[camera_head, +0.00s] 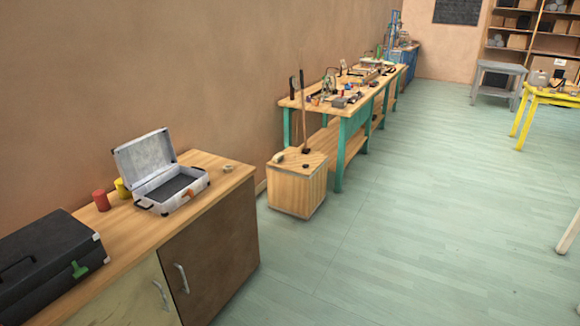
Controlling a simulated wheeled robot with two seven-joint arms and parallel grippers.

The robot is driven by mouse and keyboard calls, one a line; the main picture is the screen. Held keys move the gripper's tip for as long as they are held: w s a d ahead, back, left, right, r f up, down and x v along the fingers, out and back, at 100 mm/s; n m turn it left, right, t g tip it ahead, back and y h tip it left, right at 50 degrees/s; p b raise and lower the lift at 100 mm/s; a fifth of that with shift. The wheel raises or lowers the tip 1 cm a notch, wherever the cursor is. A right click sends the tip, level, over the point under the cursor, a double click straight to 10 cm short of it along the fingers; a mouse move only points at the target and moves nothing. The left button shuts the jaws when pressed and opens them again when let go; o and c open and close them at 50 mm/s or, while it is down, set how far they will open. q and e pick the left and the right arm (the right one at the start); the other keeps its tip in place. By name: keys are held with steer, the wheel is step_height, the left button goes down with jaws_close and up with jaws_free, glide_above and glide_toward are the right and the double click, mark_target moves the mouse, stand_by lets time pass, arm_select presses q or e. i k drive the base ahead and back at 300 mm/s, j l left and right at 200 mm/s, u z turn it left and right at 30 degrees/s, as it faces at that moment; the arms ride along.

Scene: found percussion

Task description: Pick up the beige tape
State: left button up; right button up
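A small beige roll that looks like the tape (228,169) lies on the wooden top of the cabinet (216,195), near its far right corner. It sits to the right of an open silver case (172,190) and apart from it. Another small pale object (279,158) lies on the wooden box beyond the cabinet; it is too small to tell what it is. Neither of my grippers shows in the head view.
A black case (45,262), a red can (101,200) and a yellow can (122,188) stand on the cabinet. Beyond it are the wooden box (297,190), a cluttered green-legged workbench (341,118) and a yellow table (548,97).

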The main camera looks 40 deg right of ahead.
mark_target(227, 169)
steer(key=z, duration=0.9)
steer(key=i, duration=0.2)
